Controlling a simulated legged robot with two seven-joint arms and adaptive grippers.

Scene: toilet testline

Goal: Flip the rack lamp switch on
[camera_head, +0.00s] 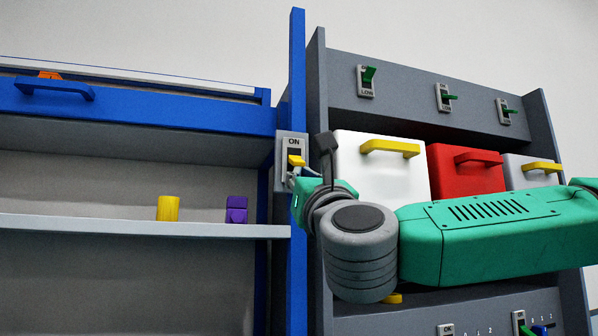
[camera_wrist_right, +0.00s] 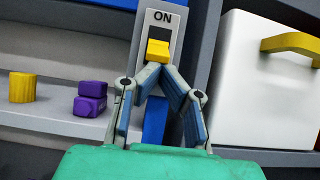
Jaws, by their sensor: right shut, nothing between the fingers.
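The rack lamp switch (camera_head: 296,160) is a yellow lever on a grey plate marked ON, fixed to the blue upright of the rack. The lever also shows in the right wrist view (camera_wrist_right: 158,51), below the ON label and pointing outward. My right gripper (camera_head: 291,175) is at the switch, just below the lever. In the right wrist view its fingertips (camera_wrist_right: 161,70) meet right under the yellow lever, shut and empty. I cannot tell whether they touch the lever. The lower part of the plate is partly hidden behind the fingers. My left gripper is not in view.
A yellow cylinder (camera_head: 168,208) and purple blocks (camera_head: 237,209) stand on the shelf at left. Right of the switch is a grey cabinet with a white box (camera_head: 375,185), a red box (camera_head: 475,180) and green switches (camera_head: 368,76). A blue post (camera_head: 297,60) stands between.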

